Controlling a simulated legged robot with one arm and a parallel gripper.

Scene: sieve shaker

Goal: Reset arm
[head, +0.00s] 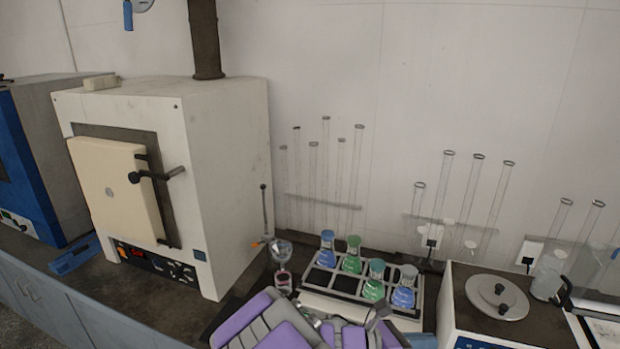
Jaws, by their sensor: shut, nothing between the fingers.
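My purple and grey arm is folded low at the bottom centre of the head view, its lower part cut off by the frame edge. My gripper (376,310) shows only in part, as a small grey tip just in front of the flask rack (322,302). It is shut, and I see nothing held in it. The rack holds blue and green flasks (352,256) standing upright. My arm hides part of the rack's front and the bench there.
A white furnace (232,190) with a cream door (112,190) stands at left. A glass vessel (282,255) is beside the rack. Tall glass tubes (325,170) stand along the wall. A white unit with a round lid (497,295) is at right. Bare dark bench shows before the furnace.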

